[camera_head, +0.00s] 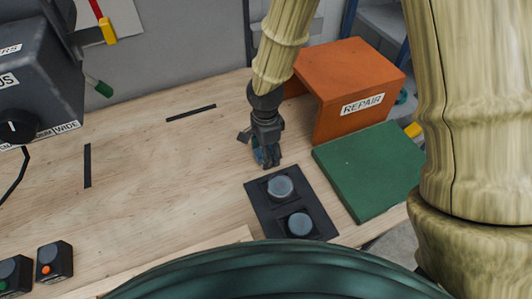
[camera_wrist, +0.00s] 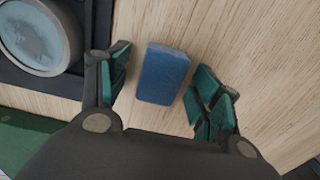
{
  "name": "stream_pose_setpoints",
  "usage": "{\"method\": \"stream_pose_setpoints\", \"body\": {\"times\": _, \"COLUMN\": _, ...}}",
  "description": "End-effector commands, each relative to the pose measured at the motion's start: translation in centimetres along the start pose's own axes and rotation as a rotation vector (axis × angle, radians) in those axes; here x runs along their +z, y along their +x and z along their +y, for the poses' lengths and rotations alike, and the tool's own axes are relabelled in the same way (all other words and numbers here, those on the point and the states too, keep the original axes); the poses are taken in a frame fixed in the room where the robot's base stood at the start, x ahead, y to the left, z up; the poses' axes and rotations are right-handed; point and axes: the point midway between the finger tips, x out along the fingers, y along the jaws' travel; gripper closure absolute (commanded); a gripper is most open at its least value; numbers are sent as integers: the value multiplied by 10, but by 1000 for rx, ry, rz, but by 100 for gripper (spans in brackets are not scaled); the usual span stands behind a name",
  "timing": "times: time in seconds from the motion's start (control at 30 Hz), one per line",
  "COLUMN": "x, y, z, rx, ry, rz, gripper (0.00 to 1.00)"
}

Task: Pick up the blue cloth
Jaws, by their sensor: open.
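The blue cloth (camera_wrist: 162,75) looks like a small blue block lying on the wooden table in the wrist view. It lies between the two teal-padded fingers of my gripper (camera_wrist: 165,90), which are apart, with a gap on each side of it. In the head view my gripper (camera_head: 266,160) points down at the table just behind the black panel with two round grey discs. There the cloth is mostly hidden by the fingers.
The black panel (camera_head: 256,199) with two grey discs is close beside my gripper. A green board (camera_head: 370,170) and an orange box marked REPAIR (camera_head: 350,75) stand to the right. A dark grey machine (camera_head: 50,80) is at the left. The table's middle left (camera_head: 150,160) is mostly clear.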

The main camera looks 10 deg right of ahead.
Motion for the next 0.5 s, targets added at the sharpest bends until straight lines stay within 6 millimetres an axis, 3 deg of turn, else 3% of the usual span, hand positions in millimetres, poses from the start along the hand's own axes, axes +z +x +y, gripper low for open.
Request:
{"method": "stream_pose_setpoints", "body": {"times": 0.03, "x": 0, "y": 0, "z": 0, "rx": 0, "ry": 0, "rz": 0, "gripper": 36}}
{"method": "stream_pose_setpoints", "body": {"times": 0.27, "x": 0, "y": 0, "z": 0, "rx": 0, "ry": 0, "rz": 0, "gripper": 78}}
{"method": "stream_pose_setpoints", "body": {"times": 0.5, "x": 0, "y": 0, "z": 0, "rx": 0, "ry": 0, "rz": 0, "gripper": 78}}
